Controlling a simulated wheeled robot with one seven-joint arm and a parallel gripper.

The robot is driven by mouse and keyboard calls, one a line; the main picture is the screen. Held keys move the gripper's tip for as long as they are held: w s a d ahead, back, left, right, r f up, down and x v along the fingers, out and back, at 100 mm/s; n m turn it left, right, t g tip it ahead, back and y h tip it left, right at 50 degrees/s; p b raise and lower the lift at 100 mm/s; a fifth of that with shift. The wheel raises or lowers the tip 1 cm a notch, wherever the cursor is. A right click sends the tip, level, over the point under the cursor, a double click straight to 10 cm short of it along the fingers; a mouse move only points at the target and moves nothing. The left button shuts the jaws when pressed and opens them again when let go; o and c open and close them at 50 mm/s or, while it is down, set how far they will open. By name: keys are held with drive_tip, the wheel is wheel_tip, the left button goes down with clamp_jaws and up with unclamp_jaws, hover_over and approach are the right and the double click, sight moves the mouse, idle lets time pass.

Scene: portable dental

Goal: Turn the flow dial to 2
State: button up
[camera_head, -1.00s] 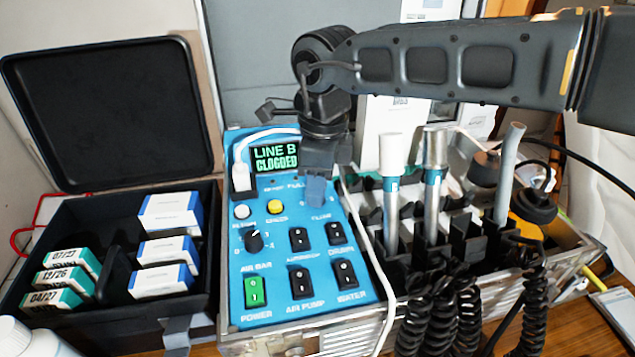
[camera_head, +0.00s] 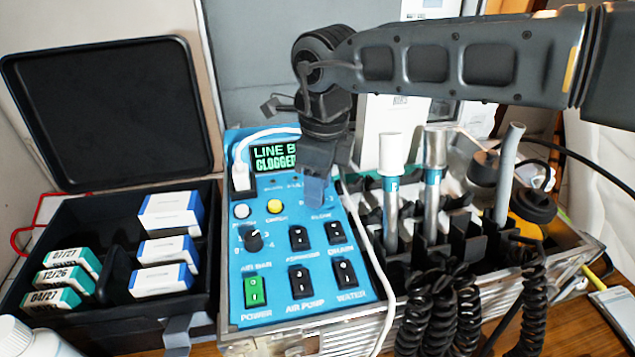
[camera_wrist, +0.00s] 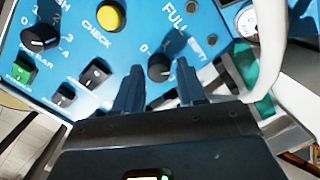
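The flow dial (camera_wrist: 160,67) is a black round knob on the blue panel, with a 0 printed at its left in the wrist view. In the head view my gripper hides it, above a small label that seems to read FLOW. My gripper (camera_wrist: 158,86) is open, with one finger on each side of the dial's near edge. I cannot tell whether the fingers touch it. The dial's pointer setting is not clear. In the head view my gripper (camera_head: 315,190) points down at the panel's upper right.
A second black dial, labelled AIR BAR (camera_head: 253,240), sits left on the panel, below a yellow button (camera_head: 275,206). Rocker switches lie below. The screen (camera_head: 274,157) reads LINE B CLOGGED. A white hose (camera_head: 367,235) and upright handpieces (camera_head: 433,190) stand close at the right.

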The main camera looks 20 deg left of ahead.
drive_tip(key=shift+o, duration=1.1)
drive_tip(key=shift+s+d+r+b, duration=0.1)
drive_tip(key=shift+d+r+b, duration=0.05)
drive_tip(key=shift+r, duration=1.8)
drive_tip(key=shift+s+d+r+b, duration=0.1)
drive_tip(key=shift+d+r+b, duration=0.05)
drive_tip(key=shift+r, duration=1.75)
